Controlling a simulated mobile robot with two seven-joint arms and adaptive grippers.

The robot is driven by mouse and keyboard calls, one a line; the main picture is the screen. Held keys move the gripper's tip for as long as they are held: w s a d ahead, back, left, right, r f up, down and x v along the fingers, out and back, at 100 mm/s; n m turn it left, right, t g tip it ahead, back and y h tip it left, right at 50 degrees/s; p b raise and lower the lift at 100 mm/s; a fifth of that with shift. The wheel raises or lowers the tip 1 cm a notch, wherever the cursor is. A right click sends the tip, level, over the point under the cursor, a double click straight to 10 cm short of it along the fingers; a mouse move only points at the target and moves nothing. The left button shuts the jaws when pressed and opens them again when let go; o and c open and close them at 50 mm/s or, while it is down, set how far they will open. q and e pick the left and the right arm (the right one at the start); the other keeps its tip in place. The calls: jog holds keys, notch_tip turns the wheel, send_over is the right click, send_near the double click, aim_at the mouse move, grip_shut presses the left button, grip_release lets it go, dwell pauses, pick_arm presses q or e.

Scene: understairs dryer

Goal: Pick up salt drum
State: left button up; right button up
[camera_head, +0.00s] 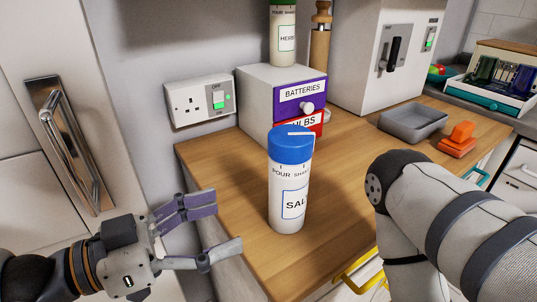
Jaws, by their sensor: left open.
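The salt drum (288,190) is a white cylinder with a blue lid and a "SAL" label, the rest of the word being out of sight. It stands upright on the wooden worktop (220,180), near the front left. My left gripper (226,225) is open and empty to the left of the drum, its fingers pointing right towards the drum's lower half with a gap between. My right arm (455,215) crosses the lower right of the view, and its gripper is not visible.
Behind the drum stands a small drawer unit (255,105) with a herb shaker (283,35) on top. A grey tray (412,122) and orange object (458,138) lie at the right. A wall socket (199,97) is at back left. A door handle (68,140) is far left.

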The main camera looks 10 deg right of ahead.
aim_at(271, 192)
pick_arm(q)
jog(key=shift+m+h, duration=0.3)
jog(key=shift+m, duration=0.3)
jog(key=d, duration=0.1)
jog(key=d+r, duration=0.1)
jog(key=d, duration=0.1)
jog(key=w+d+b, duration=0.1)
jog(key=shift+w+d+r, duration=0.1)
jog(key=shift+d+r, duration=0.2)
jog(key=shift+r, duration=0.05)
jog(key=x, duration=0.7)
jog(key=shift+d+r, duration=0.1)
jog(key=shift+r, duration=0.05)
jog(key=c, duration=1.5)
pick_arm(e)
jog(key=shift+s+f+g, duration=0.3)
jog(key=shift+s+f, duration=0.35)
jog(key=shift+f, duration=0.15)
pick_arm(q)
jog(key=shift+o, duration=0.2)
jog(key=shift+r, duration=0.1)
